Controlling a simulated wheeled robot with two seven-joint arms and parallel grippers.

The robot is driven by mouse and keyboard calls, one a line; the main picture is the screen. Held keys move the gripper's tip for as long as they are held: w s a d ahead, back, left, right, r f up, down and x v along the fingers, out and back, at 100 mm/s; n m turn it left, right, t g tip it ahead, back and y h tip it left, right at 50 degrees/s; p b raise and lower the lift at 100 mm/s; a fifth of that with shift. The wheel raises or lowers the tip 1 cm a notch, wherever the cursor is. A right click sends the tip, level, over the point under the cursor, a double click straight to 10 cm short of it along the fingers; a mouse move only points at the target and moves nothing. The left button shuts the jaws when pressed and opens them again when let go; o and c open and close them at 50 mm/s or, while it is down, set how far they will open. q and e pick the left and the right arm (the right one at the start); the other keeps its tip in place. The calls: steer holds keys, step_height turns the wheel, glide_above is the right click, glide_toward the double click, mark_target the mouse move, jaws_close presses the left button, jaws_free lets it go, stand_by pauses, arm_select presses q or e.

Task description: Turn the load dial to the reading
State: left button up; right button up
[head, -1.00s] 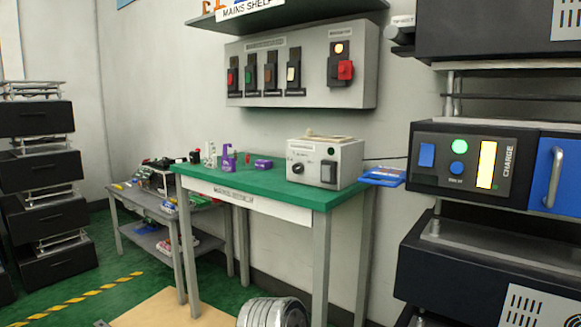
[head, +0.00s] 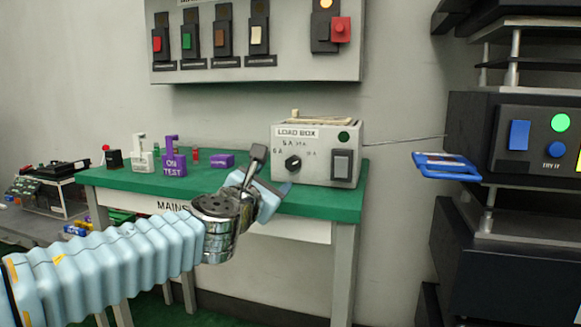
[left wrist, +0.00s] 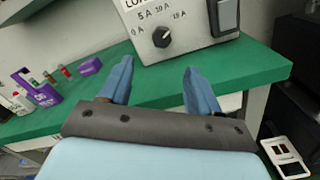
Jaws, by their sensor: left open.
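The load box (head: 318,155) is a pale box labelled LOAD BOX on the green table. Its load dial (head: 293,163) is a black knob on the front face, with 0 A, 5 A, 10 A and 15 A marks around it. The dial also shows in the left wrist view (left wrist: 161,38), its pointer turned toward the upper right, near the 10 A and 15 A marks. My left gripper (left wrist: 158,82) is open and empty, its two blue fingers apart in front of the box and short of the dial. In the head view the left gripper (head: 268,172) is just left of the dial. My right gripper is not in view.
A grey rocker switch (head: 341,164) and a dark green lamp (head: 343,136) are right of the dial. A purple ON TEST tag stand (head: 174,158) and small items stand on the green table (head: 130,180). A wall panel (head: 270,68) with switches hangs above.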

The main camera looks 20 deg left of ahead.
mark_target(292, 165)
arm_select(q)
steer(key=w, duration=0.4)
steer(key=w+p, duration=0.1)
steer(key=w, duration=0.7)
steer(key=shift+w+d+f, duration=0.15)
steer(key=shift+w+d, duration=0.2)
steer(key=shift+w, duration=0.05)
steer(key=c, duration=1)
steer(key=shift+c, duration=0.2)
